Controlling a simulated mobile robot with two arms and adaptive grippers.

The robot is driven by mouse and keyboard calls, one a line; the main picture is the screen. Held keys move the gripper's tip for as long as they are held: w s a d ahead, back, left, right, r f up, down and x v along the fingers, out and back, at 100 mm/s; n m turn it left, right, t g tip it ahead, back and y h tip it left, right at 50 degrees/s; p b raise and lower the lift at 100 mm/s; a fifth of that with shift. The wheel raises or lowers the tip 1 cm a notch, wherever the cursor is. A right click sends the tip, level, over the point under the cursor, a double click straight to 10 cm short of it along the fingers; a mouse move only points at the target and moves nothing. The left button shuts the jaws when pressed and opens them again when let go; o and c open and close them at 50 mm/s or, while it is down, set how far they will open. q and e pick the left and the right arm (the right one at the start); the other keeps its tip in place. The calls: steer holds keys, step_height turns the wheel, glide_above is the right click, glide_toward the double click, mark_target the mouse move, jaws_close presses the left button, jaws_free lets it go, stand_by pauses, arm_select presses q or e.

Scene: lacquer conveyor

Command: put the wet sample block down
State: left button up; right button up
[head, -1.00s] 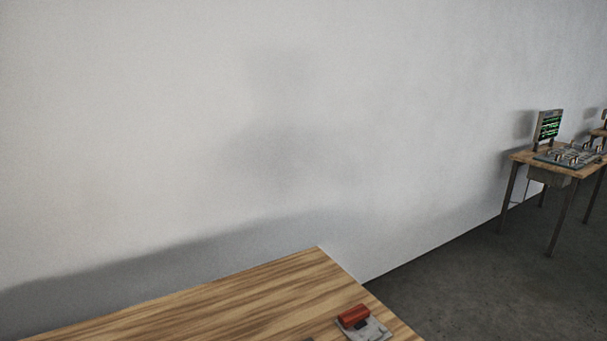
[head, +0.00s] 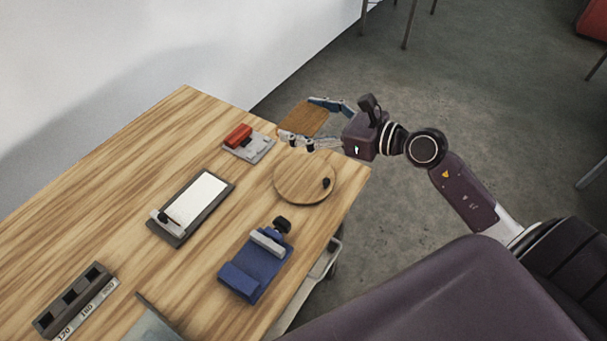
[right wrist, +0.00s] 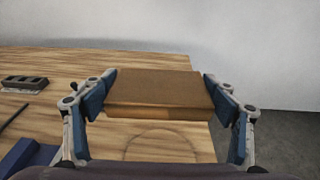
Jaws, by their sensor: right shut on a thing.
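The wet sample block (head: 304,118) is a flat brown slab. My right gripper (head: 312,122) is shut on it, near the table's far right corner. In the right wrist view the block (right wrist: 158,92) sits level between the two blue fingertips of the gripper (right wrist: 160,95). The block appears to be held above the wooden table (head: 130,140); its height is hard to tell. A round wooden disc (head: 300,182) with a small dark knob lies on the table just below the gripper in the head view. My left gripper is not in view.
A grey plate with a red block (head: 238,135) lies left of the held block. A clipboard-like holder with a white sheet (head: 198,198), a blue clamp fixture (head: 258,268) and a dark slotted rack (head: 72,298) stand on the table.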

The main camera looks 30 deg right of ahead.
steer(key=shift+w+d+r+m+t+h, duration=0.15)
steer(key=shift+w+d+m+t+h, duration=0.2)
steer(key=shift+w, duration=0.2)
steer(key=b, duration=0.3)
glide_above(304, 177)
step_height(304, 177, down, 15)
steer(key=shift+w+r, duration=0.1)
steer(key=shift+f, duration=2.4)
steer(key=shift+f+b, duration=0.2)
steer(key=shift+b, duration=0.15)
steer(key=o, duration=1.2)
